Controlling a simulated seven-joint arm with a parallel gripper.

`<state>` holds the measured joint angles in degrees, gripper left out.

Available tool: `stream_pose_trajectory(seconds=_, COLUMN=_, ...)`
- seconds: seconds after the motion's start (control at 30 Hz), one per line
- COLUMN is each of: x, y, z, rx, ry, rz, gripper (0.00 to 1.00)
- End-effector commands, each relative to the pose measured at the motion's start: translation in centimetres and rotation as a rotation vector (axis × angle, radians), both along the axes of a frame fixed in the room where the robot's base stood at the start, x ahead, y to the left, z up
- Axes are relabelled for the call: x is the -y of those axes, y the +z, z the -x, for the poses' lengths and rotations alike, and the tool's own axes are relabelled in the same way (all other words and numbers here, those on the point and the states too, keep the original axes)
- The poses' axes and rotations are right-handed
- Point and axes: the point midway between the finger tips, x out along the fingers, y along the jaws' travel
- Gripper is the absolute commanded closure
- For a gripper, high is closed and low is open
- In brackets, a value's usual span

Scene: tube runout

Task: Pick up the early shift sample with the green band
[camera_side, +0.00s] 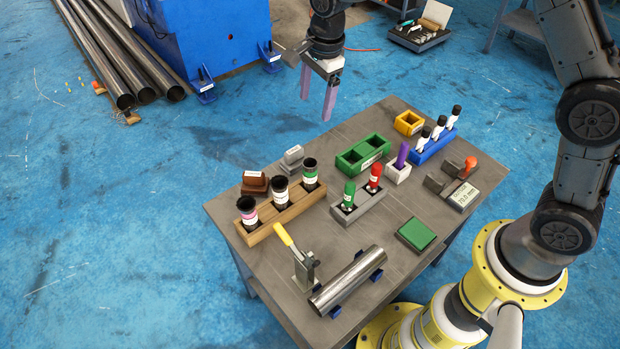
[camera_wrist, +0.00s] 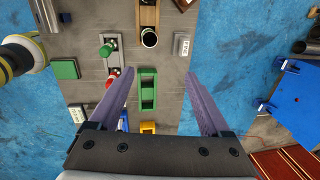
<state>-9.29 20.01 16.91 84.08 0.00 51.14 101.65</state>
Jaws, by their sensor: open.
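The sample with the green band (camera_side: 310,176) stands upright at the far end of a wooden rack (camera_side: 262,234) in the side view. Two similar dark-topped samples share the rack, one with a pink band (camera_side: 249,216) and one with a pale, brownish band (camera_side: 281,194). In the wrist view, a dark round tube top (camera_wrist: 149,38) shows at the near end of the wooden rack; its band colour cannot be read there. My gripper (camera_side: 318,100) is open and empty, high beyond the table's back edge in the side view. Its spread fingers (camera_wrist: 160,75) show in the wrist view.
A green tray (camera_side: 350,162), a grey rack with green and red markers (camera_side: 375,178), and a grey labelled block (camera_side: 293,157) stand near the samples. A blue rack (camera_side: 433,148) stands right.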

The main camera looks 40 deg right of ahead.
Motion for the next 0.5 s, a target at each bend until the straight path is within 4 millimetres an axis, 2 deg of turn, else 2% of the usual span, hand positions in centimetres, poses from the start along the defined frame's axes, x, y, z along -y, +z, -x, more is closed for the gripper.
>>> stream_pose_trajectory(seconds=0.03, x=-0.6, y=-2.3, z=-0.3, rx=-0.037, ry=0.011, rz=0.006, gripper=0.18)
stream_pose_trajectory(seconds=0.13, x=-1.1, y=-5.3, z=-0.1, rx=-0.091, ry=0.024, rz=0.016, gripper=0.18)
stream_pose_trajectory(seconds=0.2, x=-1.3, y=-6.7, z=0.3, rx=-0.119, ry=0.031, rz=0.021, gripper=0.18)
stream_pose_trajectory(seconds=0.37, x=-1.7, y=-8.6, z=0.6, rx=-0.138, ry=0.040, rz=0.026, gripper=0.18)
stream_pose_trajectory(seconds=0.5, x=-1.6, y=-11.1, z=0.7, rx=-0.142, ry=0.040, rz=0.027, gripper=0.18)
